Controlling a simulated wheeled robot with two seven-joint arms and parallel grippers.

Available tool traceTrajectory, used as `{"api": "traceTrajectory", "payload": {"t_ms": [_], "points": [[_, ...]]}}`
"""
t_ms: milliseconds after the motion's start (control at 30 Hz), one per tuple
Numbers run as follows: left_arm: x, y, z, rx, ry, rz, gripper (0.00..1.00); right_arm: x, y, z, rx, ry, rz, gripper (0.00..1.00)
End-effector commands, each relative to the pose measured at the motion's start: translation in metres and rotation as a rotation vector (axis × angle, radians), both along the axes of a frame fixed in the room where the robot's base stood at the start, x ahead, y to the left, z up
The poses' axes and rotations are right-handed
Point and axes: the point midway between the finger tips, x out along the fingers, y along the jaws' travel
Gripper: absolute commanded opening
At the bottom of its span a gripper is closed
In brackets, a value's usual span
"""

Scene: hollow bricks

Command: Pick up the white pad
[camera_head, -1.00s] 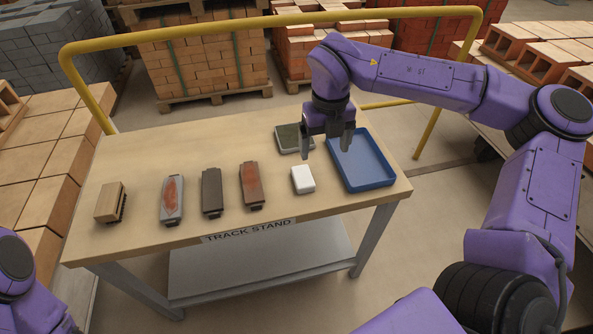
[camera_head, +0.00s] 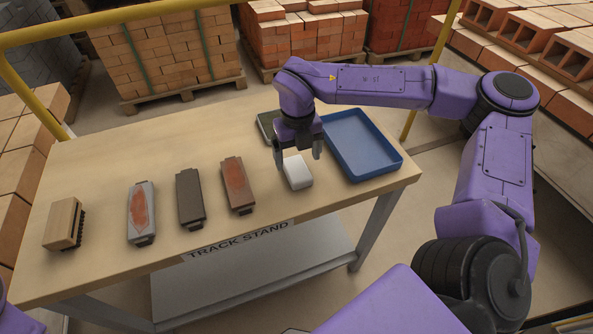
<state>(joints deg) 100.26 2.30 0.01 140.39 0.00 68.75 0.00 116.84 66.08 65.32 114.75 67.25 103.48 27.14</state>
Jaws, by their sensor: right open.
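The white pad (camera_head: 298,173) is a small rounded block lying on the wooden table, left of the blue tray (camera_head: 362,146). My right gripper (camera_head: 297,160) points down just above the far end of the pad. Its two fingers are apart, one toward each side of the pad, with nothing held between them. I cannot tell whether the fingertips touch the pad. My left gripper is out of view.
Left of the pad lie a reddish-brown block (camera_head: 237,185), a dark brown block (camera_head: 190,199), a grey block with a red patch (camera_head: 141,213) and a wooden brush (camera_head: 64,224). A dark grey item (camera_head: 267,124) lies partly behind my right gripper. A yellow rail (camera_head: 90,26) runs behind the table.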

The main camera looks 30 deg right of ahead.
Motion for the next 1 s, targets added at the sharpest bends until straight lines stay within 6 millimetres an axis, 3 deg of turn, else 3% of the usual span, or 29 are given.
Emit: {"api": "traceTrajectory", "payload": {"t_ms": [200,467,500,667,700,1000], "points": [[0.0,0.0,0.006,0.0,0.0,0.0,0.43,0.0,0.001,-0.038,0.0,0.004,0.0,0.88],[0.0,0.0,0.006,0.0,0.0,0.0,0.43,0.001,0.001,-0.046,0.0,0.0,0.0,0.88],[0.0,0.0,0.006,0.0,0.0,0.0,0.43,0.001,0.001,-0.046,0.0,0.0,0.0,0.85],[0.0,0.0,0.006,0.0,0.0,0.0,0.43,0.001,0.001,-0.046,0.0,0.001,0.0,0.33],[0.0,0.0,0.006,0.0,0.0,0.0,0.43,0.001,0.001,-0.046,0.0,0.001,0.0,0.29],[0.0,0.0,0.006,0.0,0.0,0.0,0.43,0.0,0.001,-0.046,-0.001,0.002,0.0,0.29]]}}
